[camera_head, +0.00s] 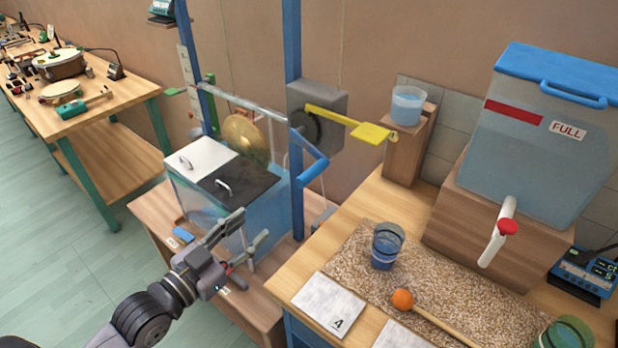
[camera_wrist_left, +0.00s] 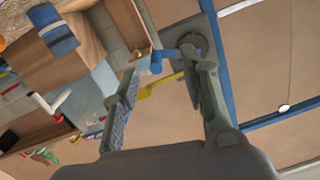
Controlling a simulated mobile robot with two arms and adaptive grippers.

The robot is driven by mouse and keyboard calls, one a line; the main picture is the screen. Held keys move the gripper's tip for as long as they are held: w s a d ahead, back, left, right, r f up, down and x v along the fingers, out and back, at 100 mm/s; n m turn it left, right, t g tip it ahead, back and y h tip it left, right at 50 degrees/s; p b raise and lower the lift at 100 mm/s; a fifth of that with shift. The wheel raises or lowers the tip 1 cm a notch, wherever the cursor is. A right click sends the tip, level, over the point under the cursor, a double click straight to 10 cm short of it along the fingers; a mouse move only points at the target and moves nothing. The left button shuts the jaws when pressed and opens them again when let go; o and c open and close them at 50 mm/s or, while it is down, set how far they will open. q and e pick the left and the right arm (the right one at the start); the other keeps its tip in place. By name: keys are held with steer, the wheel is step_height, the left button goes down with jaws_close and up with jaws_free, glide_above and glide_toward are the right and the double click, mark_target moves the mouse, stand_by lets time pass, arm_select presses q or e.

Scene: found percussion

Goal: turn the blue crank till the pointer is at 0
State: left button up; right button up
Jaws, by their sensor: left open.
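The blue crank (camera_head: 312,158) is on the grey gearbox (camera_head: 320,105) on the blue post, its grip hanging toward the lower left. My left gripper (camera_head: 248,228) is open and empty in front of the water tank, below and left of the crank. In the left wrist view the crank's blue grip (camera_wrist_left: 156,63) shows between the spread fingers of my left gripper (camera_wrist_left: 160,75), beyond their tips. A green pointer (camera_head: 175,91) is beside a white scale strip (camera_head: 187,66) at the left post; its reading is too small to tell. My right gripper is not in view.
A brass gong (camera_head: 245,138) hangs over the tank (camera_head: 262,212), which has white and black lids. A yellow paddle (camera_head: 372,132) sticks out right of the gearbox. The right workbench holds a glass (camera_head: 386,246), an orange-headed mallet (camera_head: 403,300) and a large dispenser (camera_head: 540,130).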

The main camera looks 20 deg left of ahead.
mark_target(310, 175)
arm_select(q)
step_height(310, 175, up, 4)
steer(key=s+d+f+h, duration=0.1)
steer(key=d, duration=0.1)
steer(key=shift+m, duration=0.4)
steer(key=p+x, duration=0.1)
steer(key=x, duration=0.4)
steer(key=p+x, duration=0.1)
steer(key=x, duration=0.5)
steer(key=r+p+x, duration=0.1)
steer(key=p+x, duration=0.1)
steer(key=x, duration=0.3)
steer(key=shift+w+r, duration=0.1)
steer(key=shift+w, duration=0.1)
steer(key=shift+w+d, duration=0.2)
steer(key=shift+w, duration=0.3)
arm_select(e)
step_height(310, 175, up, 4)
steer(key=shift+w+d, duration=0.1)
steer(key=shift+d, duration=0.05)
arm_select(q)
steer(key=shift+c, duration=0.5)
